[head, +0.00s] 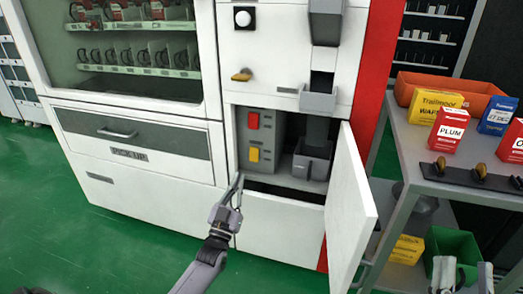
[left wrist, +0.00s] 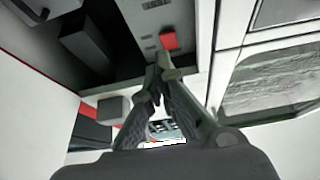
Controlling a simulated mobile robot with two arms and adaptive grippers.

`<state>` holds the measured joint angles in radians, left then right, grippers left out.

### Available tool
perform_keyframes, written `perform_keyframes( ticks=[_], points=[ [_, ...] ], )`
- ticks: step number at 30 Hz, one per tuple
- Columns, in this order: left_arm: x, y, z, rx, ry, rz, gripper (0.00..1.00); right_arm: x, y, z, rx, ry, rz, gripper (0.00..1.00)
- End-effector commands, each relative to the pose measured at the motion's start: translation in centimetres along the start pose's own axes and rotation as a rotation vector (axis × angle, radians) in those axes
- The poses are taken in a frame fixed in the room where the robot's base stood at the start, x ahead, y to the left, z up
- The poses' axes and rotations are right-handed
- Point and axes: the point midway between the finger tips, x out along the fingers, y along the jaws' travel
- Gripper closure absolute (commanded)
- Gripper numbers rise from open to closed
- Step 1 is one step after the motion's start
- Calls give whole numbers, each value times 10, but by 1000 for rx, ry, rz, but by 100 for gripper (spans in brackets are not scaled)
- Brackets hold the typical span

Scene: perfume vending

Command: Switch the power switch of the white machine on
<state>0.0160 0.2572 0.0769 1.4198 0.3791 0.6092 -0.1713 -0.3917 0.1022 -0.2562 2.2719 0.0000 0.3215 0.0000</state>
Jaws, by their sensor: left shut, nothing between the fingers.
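The white machine (head: 270,205) has its lower compartment open. Inside is a grey box (head: 281,130) with a red switch (head: 253,121) above a yellow one (head: 254,155); I cannot tell the switch positions or read labels. My left gripper (head: 239,181) is shut and empty, its tips just below the yellow switch at the compartment's left edge. My right gripper (head: 464,270) is at the bottom right, fingers apart.
The white compartment door (head: 350,205) stands open to the right. A green bin (head: 450,250) is lower down. Green floor at left is clear.

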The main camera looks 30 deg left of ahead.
Motion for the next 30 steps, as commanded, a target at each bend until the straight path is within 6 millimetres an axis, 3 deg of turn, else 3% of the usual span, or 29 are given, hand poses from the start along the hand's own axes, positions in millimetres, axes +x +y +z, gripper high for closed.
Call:
perform_keyframes(
  ticks=[3,7,22,30],
  points=[
    [5,-9,-16,-6,103,-24,100,-7,-1,-32,3,112,-2,60],
    [10,-13,-32,-8,159,-37,100,-8,-2,-55,5,172,-3,60],
    [17,-15,-38,-9,172,-40,100,-9,-2,-64,6,205,-4,60],
    [62,-16,-45,-9,175,-40,100,-24,-6,-97,18,405,-10,60]
  ],
)
